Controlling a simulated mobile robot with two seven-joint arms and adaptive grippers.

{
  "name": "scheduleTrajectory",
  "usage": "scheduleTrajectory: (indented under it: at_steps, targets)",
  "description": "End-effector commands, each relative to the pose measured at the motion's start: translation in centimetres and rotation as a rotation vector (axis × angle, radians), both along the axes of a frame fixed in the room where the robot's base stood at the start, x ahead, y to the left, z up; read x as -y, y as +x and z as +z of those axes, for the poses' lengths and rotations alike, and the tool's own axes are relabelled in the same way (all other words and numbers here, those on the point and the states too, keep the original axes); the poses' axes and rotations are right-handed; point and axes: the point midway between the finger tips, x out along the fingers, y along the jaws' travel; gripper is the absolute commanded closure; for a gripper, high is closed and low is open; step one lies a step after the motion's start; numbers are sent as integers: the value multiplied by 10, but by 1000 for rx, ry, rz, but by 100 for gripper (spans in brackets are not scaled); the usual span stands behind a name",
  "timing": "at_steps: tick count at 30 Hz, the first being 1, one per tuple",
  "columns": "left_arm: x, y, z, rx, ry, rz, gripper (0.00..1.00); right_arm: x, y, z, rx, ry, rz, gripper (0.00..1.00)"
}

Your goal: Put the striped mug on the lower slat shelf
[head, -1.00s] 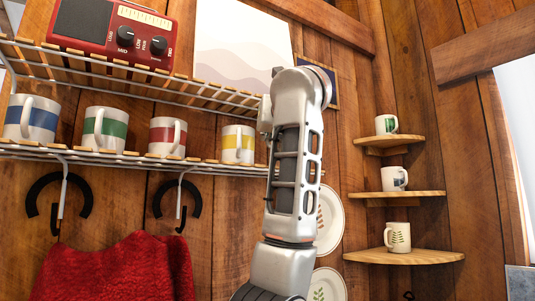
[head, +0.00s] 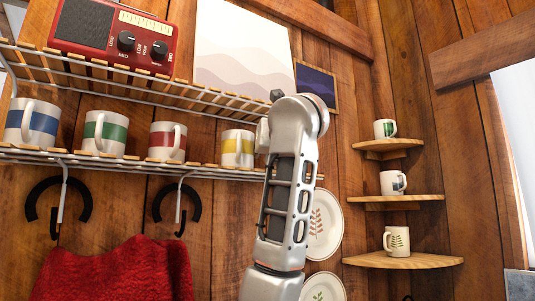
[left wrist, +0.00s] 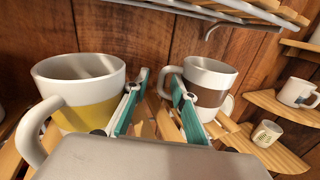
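The striped mug, white with a brown band (left wrist: 210,98), shows in the left wrist view just beyond my left gripper (left wrist: 158,82). The gripper's teal-padded fingers are apart, with the mug's handle close to the right finger, between the tips. The mug is upright over the wooden slats at the end of the lower slat shelf (head: 110,157); its base is partly hidden, so I cannot tell if it touches. In the head view my left wrist hides this mug and the fingers. A yellow-banded mug (left wrist: 88,98) stands left of the fingers. My right gripper is out of view.
Blue (head: 33,123), green (head: 106,133) and red (head: 168,141) banded mugs stand on the same shelf. The upper slat shelf, holding a red amplifier (head: 112,38), is close above. Corner shelves (head: 403,260) with mugs are at right.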

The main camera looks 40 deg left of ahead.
Motion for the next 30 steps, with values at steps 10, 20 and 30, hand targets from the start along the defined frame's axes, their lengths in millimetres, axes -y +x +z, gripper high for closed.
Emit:
scheduleTrajectory:
  at_steps: [10, 20, 30]
  targets:
    - [6, -5, 0, 2, -1, -2, 75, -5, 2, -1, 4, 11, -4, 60]
    - [52, -48, -1, 4, 0, -5, 75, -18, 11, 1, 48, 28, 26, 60]
    - [83, -80, 1, 1, 0, -2, 75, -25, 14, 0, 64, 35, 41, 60]
